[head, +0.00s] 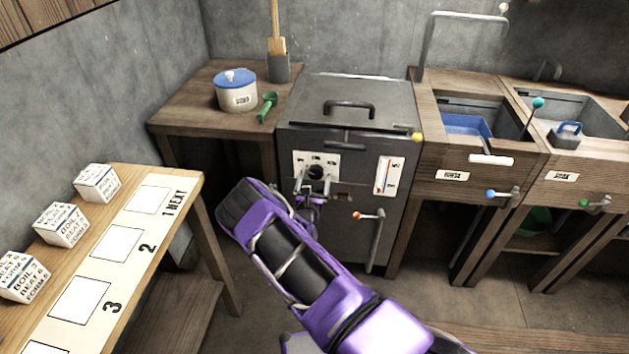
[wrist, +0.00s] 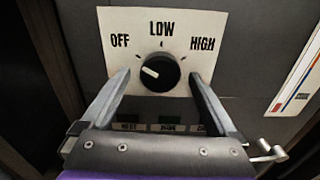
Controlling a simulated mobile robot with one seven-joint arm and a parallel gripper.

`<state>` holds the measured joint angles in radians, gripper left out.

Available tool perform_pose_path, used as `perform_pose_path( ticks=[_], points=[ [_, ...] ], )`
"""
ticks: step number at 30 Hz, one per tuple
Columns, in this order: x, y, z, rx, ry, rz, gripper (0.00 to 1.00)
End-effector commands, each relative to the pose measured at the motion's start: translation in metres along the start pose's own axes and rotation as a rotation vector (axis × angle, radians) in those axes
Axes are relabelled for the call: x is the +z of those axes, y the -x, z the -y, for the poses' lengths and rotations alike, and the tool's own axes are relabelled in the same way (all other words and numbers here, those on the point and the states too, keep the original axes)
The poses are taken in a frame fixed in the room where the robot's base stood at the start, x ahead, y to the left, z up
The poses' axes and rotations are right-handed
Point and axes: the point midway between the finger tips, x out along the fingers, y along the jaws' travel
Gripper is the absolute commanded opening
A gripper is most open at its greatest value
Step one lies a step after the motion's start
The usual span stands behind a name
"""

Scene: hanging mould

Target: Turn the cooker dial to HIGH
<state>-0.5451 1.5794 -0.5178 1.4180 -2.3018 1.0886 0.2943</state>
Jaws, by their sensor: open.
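The cooker (head: 349,225) is a dark grey box with a white dial plate on its front. The black dial (wrist: 160,74) has a white pointer mark aimed left and slightly up, toward OFF. The plate (wrist: 118,22) reads OFF at left, LOW at top and HIGH at right. My gripper (wrist: 159,79) is open, its two fingers standing left and right of the dial with gaps to it. In the head view my gripper (head: 313,180) is in front of the dial plate (head: 330,158), and the dial (head: 318,171) shows between the fingers.
A coloured gauge strip (head: 389,176) is right of the dial plate. A red-tipped lever (head: 371,216) is below it. A lidded pot (head: 237,92) and green scoop (head: 267,106) stand on the left counter. Lettered blocks (head: 62,223) sit on the near-left table.

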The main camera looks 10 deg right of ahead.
Motion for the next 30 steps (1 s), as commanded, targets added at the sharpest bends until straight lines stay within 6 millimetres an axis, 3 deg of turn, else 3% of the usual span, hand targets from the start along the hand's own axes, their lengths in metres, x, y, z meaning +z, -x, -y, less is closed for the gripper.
perform_pose_path(
  ticks=[8,22,30],
  points=[
    [0.0001,-0.0014,0.0003,0.000,0.001,0.000,0.94],
    [-0.0001,-0.0010,0.0001,0.000,0.000,0.000,0.10],
    [0.0000,-0.0009,0.0003,0.000,-0.026,-0.001,0.08]
  ],
)
